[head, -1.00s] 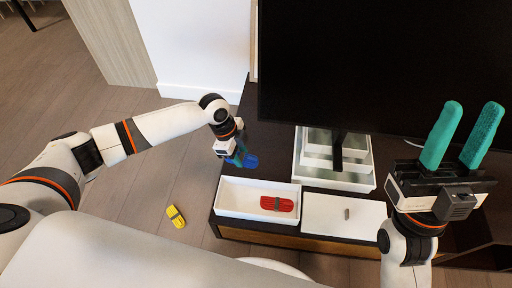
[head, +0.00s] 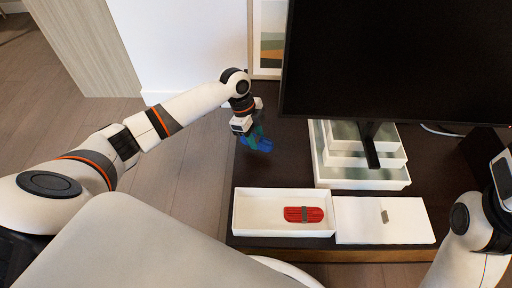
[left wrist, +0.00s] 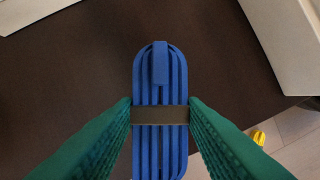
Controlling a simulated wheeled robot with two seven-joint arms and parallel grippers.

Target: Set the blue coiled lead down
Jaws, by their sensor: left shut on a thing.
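The blue coiled lead (head: 259,145) is in my left gripper (head: 251,138), over the left part of the dark cabinet top (head: 290,165). In the left wrist view the lead (left wrist: 160,75) is a long flat bundle with a dark band around its middle. The green fingers of the gripper (left wrist: 160,122) are shut on its sides at the band. I cannot tell whether the lead touches the cabinet top. My right arm shows at the right edge of the head view, with its fingers outside the picture.
A white open tray (head: 244,208) holds a red coiled lead (head: 303,214). Beside it is a white lidded box (head: 385,235). White nested trays (head: 362,180) stand behind, under a large black screen (head: 385,60). A yellow thing (left wrist: 258,137) lies on the floor.

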